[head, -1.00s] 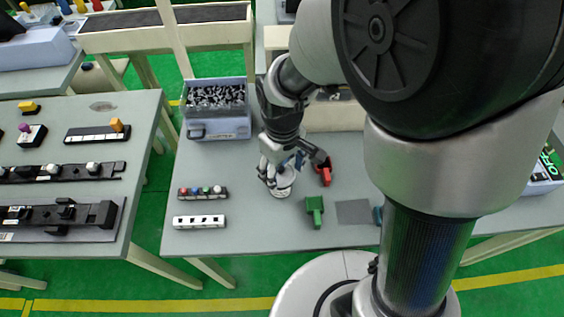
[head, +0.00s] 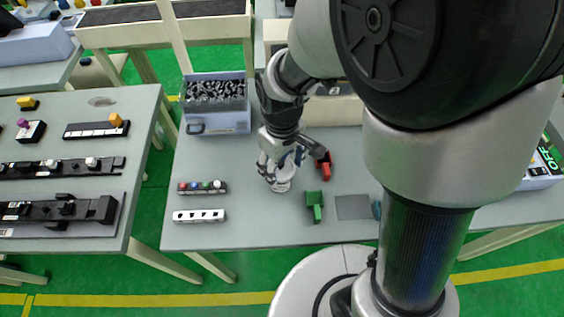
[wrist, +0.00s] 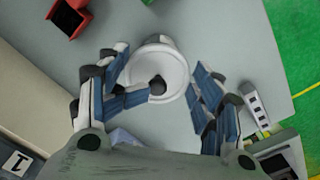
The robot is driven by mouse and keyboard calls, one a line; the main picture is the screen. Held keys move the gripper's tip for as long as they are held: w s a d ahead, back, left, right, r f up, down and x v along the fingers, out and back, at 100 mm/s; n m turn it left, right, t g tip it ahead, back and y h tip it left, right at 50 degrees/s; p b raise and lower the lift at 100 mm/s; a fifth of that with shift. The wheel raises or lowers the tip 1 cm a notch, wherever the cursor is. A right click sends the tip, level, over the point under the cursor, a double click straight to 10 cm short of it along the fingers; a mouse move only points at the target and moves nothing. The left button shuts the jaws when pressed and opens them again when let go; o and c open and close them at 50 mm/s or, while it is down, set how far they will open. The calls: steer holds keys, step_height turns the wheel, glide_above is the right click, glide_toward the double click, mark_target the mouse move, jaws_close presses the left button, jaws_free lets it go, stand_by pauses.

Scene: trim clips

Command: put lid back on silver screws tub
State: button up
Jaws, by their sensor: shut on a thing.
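The white round tub (head: 283,187) stands on the grey table below my gripper (head: 279,169). In the wrist view, a white round lid with a dark knob (wrist: 157,86) shows over the tub's place, between the blue-padded fingers of my gripper (wrist: 170,92). My gripper is shut on the lid; whether it grips the knob or the rim is unclear. The lid is at or just above the tub's top, and I cannot tell if it is seated. The tub's contents are hidden.
A green clamp-like piece (head: 314,202) and a red one (head: 324,166) lie to the right. A white strip with holes (head: 199,216) and a strip with coloured knobs (head: 202,187) lie left. A grey bin of dark parts (head: 216,118) stands behind. Bare table lies in front.

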stand_by(0.4)
steer(key=o, duration=1)
steer(key=shift+o, duration=0.5)
steer(key=shift+o, duration=0.7)
steer(key=shift+r+p, duration=3.1)
steer(key=shift+r, duration=0.45)
